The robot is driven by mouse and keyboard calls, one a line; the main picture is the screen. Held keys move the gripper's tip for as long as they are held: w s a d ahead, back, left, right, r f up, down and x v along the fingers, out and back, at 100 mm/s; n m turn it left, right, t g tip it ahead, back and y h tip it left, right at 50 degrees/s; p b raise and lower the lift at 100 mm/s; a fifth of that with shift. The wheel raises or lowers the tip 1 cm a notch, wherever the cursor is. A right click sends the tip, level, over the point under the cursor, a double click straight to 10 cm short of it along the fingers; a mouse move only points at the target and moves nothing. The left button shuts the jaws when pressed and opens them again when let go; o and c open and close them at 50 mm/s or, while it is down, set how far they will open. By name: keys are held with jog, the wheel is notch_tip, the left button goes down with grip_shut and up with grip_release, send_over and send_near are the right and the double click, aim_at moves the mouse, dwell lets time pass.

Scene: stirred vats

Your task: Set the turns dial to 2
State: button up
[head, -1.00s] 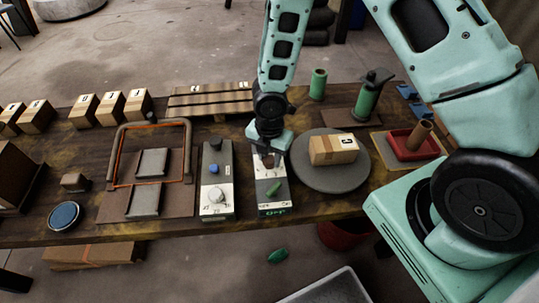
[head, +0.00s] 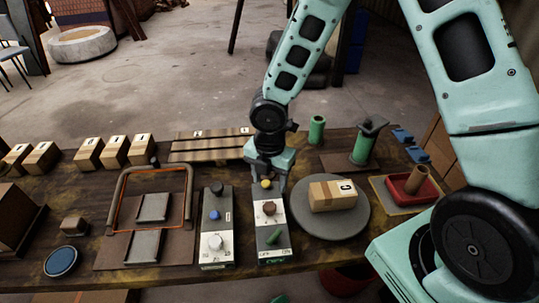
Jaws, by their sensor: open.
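Two control boxes stand side by side at the table's front. The dial labels are too small to read. My gripper (head: 267,178) is open and empty, above the right box's far end, apart from the brown knob.
A round grey turntable (head: 329,226) bearing a cardboard box (head: 332,195) is close on the right. An orange-edged frame (head: 150,205) stands to the left. A slatted wooden pallet (head: 210,146) lies behind. Green cylinders (head: 316,131) and a red tray (head: 402,192) are at the right.

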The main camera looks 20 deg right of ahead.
notch_tip(320, 180, up, 7)
jog(key=p, duration=0.1)
dwell(0.6)
jog(key=s+a+r+m, duration=0.3)
jog(key=s+r+m, duration=0.3)
jog(key=s+m, duration=0.3)
jog(key=s+a+r+m, duration=0.3)
jog(key=s+r+m, duration=0.3)
jog(key=s+m, duration=0.3)
jog(key=shift+s+a+y, duration=0.15)
jog(key=shift+s+y, duration=0.15)
jog(key=shift+s, duration=0.7)
jog(key=shift+r, duration=0.1)
